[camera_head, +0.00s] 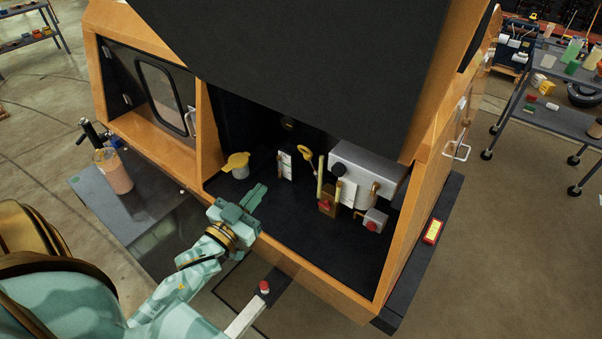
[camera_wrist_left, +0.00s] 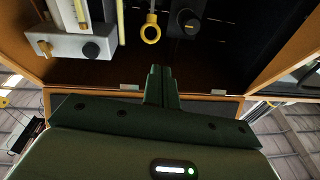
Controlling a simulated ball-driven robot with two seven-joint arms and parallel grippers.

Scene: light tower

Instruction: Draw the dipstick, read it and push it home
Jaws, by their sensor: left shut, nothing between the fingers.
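The dipstick shows as a yellow ring handle (camera_head: 305,153) on a thin stem inside the open compartment of the orange cabinet. In the left wrist view the yellow ring (camera_wrist_left: 151,34) hangs just beyond my fingertips, apart from them. The stem's lower end is hard to make out in the dark. My left gripper (camera_head: 258,190) is shut and empty at the compartment's front edge, to the left of and nearer than the dipstick. Its closed fingers (camera_wrist_left: 160,70) also show in the left wrist view. My right gripper is not in view.
A yellow-capped pale neck (camera_head: 238,167) stands left of the dipstick. A grey box (camera_head: 366,165) and a small box with a red button (camera_head: 375,221) stand to its right. The raised dark lid (camera_head: 310,65) overhangs the compartment. The dark floor (camera_head: 300,228) in front is clear.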

